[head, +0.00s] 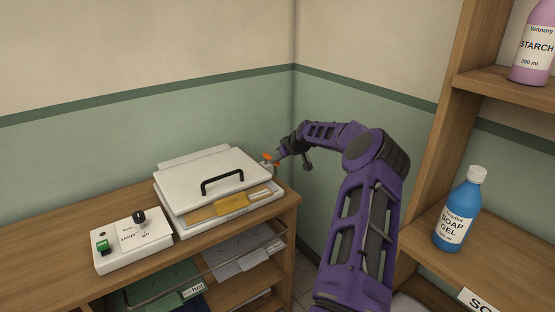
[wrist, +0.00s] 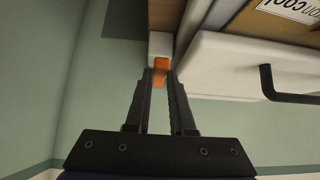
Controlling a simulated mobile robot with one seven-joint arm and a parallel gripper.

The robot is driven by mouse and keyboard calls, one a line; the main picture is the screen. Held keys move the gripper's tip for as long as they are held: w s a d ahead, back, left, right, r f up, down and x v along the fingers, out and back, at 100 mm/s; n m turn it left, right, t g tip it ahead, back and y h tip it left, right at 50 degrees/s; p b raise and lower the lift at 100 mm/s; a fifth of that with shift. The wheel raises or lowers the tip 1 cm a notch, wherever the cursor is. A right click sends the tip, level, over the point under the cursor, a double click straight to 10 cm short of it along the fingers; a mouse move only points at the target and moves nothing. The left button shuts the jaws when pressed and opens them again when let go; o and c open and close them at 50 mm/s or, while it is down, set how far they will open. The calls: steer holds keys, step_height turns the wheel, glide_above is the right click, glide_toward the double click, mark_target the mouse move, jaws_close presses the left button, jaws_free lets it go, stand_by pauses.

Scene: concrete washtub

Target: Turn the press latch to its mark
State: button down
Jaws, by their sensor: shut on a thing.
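The press (head: 195,165) is a white box with a black handle on its lid, standing on the wooden shelf unit. Its latch (head: 268,159) is a small orange piece at the press's right side. My gripper (head: 274,158) reaches it from the right. In the wrist view, my gripper (wrist: 160,74) has its fingertips closed around the near end of the orange latch (wrist: 159,62), next to a white block. The fingers partly hide the latch. I cannot make out the mark in either view.
A yellow cloth (head: 213,212) shows at the press's front. A white control box (head: 130,243) with a black knob and green switch stands to the left. Walls meet close behind my gripper. A shelf at the right holds a blue soap gel bottle (head: 460,210).

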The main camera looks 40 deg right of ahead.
steer(key=c, duration=0.8)
jaws_free()
steer(key=shift+d+f, duration=0.1)
steer(key=shift+o, duration=0.2)
steer(key=v, duration=1.7)
steer(key=shift+s, duration=0.1)
